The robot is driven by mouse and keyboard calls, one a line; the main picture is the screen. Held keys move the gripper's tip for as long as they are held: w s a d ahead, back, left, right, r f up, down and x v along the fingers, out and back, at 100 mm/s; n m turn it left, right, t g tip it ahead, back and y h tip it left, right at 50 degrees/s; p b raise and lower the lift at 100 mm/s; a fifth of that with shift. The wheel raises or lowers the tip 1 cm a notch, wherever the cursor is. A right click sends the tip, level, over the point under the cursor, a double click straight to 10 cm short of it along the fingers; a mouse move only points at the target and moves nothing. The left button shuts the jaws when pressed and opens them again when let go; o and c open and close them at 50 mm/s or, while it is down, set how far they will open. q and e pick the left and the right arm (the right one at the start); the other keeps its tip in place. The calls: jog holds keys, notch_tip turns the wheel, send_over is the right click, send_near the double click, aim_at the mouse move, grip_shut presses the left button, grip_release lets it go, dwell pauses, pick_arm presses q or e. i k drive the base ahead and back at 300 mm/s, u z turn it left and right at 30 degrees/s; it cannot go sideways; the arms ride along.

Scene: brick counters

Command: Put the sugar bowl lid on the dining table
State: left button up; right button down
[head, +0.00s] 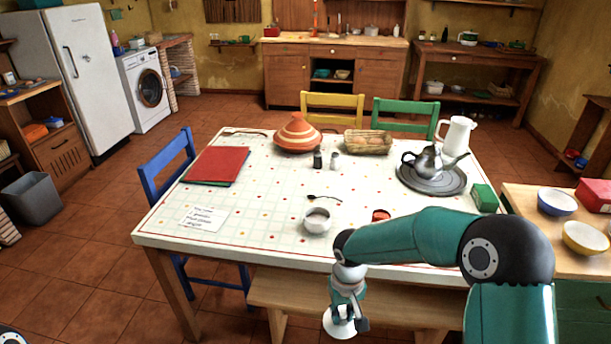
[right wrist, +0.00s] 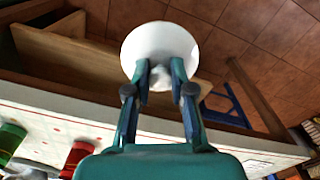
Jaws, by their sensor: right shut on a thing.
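My right gripper (head: 344,308) is shut on the white, round sugar bowl lid (head: 338,328), in front of the near edge of the dining table (head: 270,238). In the right wrist view the fingers (right wrist: 160,76) pinch the lid (right wrist: 160,38) at its middle, and its disc is clear of the table (right wrist: 50,108). The white sugar bowl (head: 317,222) stands uncovered near the table's front edge, just left of my right arm. My left gripper is not in view.
A wooden bench (head: 290,290) is below the table's near side. A spoon (head: 324,197) lies behind the bowl, and a small red container (head: 380,215) stands right of it. A note (head: 203,218) lies left. The tabletop between note and bowl is free.

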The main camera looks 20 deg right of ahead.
aim_at(262, 223)
jog(key=u, duration=0.45)
jog(key=i, duration=1.65)
jog(key=z, duration=0.2)
